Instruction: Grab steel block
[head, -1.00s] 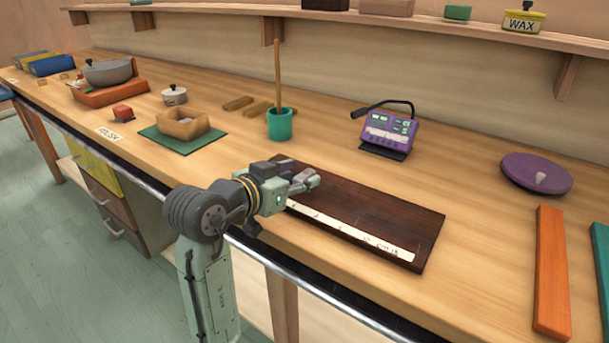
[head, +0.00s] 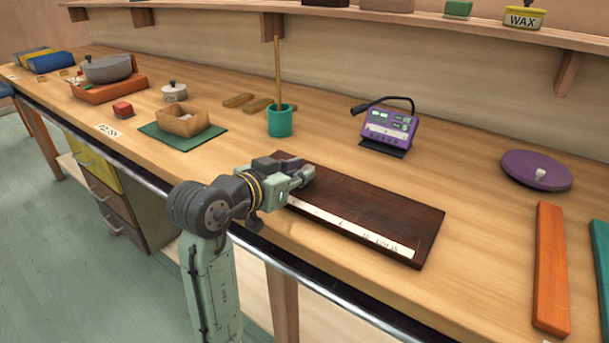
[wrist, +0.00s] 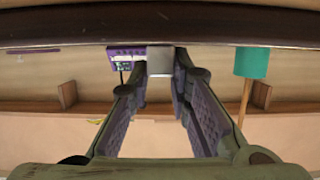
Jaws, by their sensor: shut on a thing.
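In the wrist view a small pale grey steel block (wrist: 160,61) sits between the tips of my two fingers, touching them. My gripper (wrist: 161,78) is shut on it. In the head view my gripper (head: 311,171) is low over the left end of the dark wooden board (head: 385,213). The block cannot be made out there, hidden by the fingers. In the wrist view the board's dark edge (wrist: 70,33) runs across the top, close to the block.
A white marked strip (head: 350,226) lies along the board's front edge. Behind the board stand a teal cup (head: 280,122) with a stick and a purple meter (head: 388,130). An orange bar (head: 551,270) and a purple disc (head: 535,170) lie to the right. Bench between them is clear.

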